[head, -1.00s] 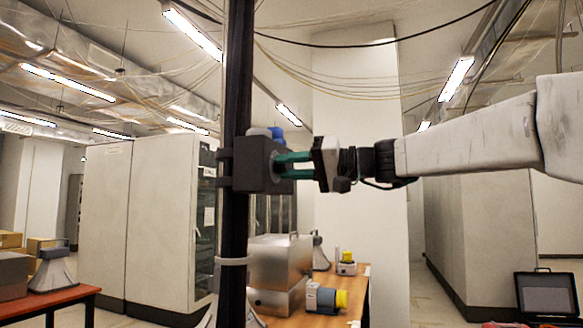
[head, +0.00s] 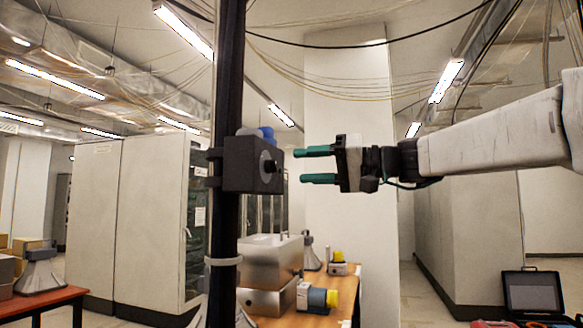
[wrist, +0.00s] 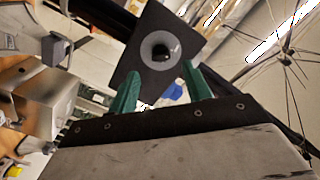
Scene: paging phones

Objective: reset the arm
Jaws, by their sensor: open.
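My gripper (head: 316,165) is at mid-height in the head view, with two green fingers apart and nothing between them. It points left at a dark box (head: 253,165) with a round grey face and a dark knob, fixed to a black vertical pole (head: 229,90). A gap of free air shows between the fingertips and the box. In the wrist view the box's round face (wrist: 175,50) is ahead of the gripper (wrist: 160,88), beyond the two green fingers.
Below are a wooden table (head: 345,292) with a metal case (head: 268,260) and a yellow-ended device (head: 318,298). Pale cabinets (head: 130,220) stand behind at left. An open black case (head: 532,295) is at lower right. A red-topped table (head: 40,303) is at lower left.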

